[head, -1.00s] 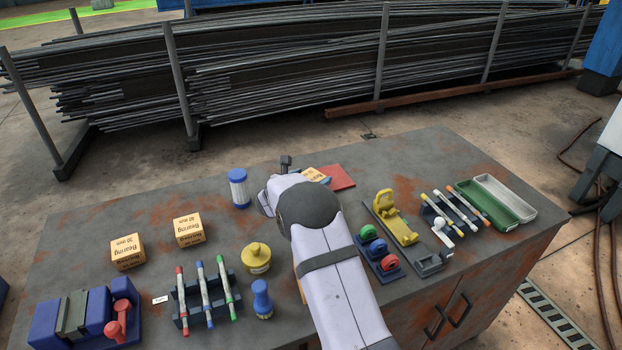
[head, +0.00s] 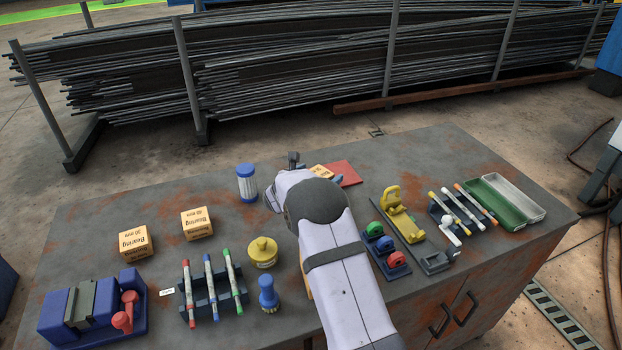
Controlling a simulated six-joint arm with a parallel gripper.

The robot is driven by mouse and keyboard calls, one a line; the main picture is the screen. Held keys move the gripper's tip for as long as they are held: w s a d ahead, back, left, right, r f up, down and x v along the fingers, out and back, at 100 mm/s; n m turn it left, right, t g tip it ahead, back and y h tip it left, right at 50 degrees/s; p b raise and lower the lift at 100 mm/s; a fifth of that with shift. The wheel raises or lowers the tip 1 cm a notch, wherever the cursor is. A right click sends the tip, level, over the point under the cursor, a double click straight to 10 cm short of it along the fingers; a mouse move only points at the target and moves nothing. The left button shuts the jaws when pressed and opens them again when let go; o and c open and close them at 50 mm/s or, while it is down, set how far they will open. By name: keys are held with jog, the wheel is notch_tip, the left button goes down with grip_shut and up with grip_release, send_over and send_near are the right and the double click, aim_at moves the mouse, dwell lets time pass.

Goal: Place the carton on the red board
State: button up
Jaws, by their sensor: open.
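A tan carton with dark print (head: 321,171) shows just past the end of my arm, partly hidden by it. It is at the left edge of the red board (head: 347,174); I cannot tell whether it rests on the board or is held above it. My gripper (head: 292,178) is at the same spot, open, with its fingers mostly hidden behind my wrist. Two similar cartons marked "Bearing 30 mm" stand at the left of the bench, one at the front (head: 135,242) and one behind it (head: 197,223).
A blue-capped white cylinder (head: 246,183) stands left of my gripper. To the right are a spool holder (head: 386,250), yellow stand (head: 402,215) and green tray (head: 495,203). The back right bench is clear.

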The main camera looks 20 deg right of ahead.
jog(key=shift+s+a+r, duration=0.15)
jog(key=shift+s+a, duration=0.05)
jog(key=shift+a, duration=0.05)
jog(key=b+v, duration=0.2)
jog(key=v, duration=0.9)
jog(key=shift+s+a, duration=0.15)
jog(key=s+a+r+m+g+y+p, duration=0.1)
jog(key=s+r+m+g, duration=0.1)
jog(key=s+m, duration=0.3)
jog(key=s+a+r+m+g+y+p, duration=0.1)
jog(key=s+m, duration=0.4)
jog(key=s, duration=0.5)
jog(key=s+a+r+m+g+y+p, duration=0.2)
jog(key=s+m+g+y+p, duration=0.1)
jog(key=s, duration=0.5)
jog(key=shift+s+a+r+m+g, duration=0.1)
jog(key=shift+r+m+g, duration=0.1)
jog(key=shift+m+g, duration=0.35)
jog(key=shift+s+a+r+m+g, duration=0.15)
jog(key=shift+m+g, duration=0.2)
jog(key=shift+m, duration=0.4)
jog(key=s+a+f+m+y+p, duration=0.2)
jog(key=s+m+p, duration=0.1)
jog(key=s+m, duration=0.2)
jog(key=s+a+f+m+g+y+p, duration=0.1)
jog(key=s+a+f+m+y+p, duration=0.1)
jog(key=s+m, duration=0.4)
jog(key=shift+s+a+g+y+p, duration=0.3)
jog(key=shift+s+p, duration=0.3)
jog(key=shift+s, duration=0.25)
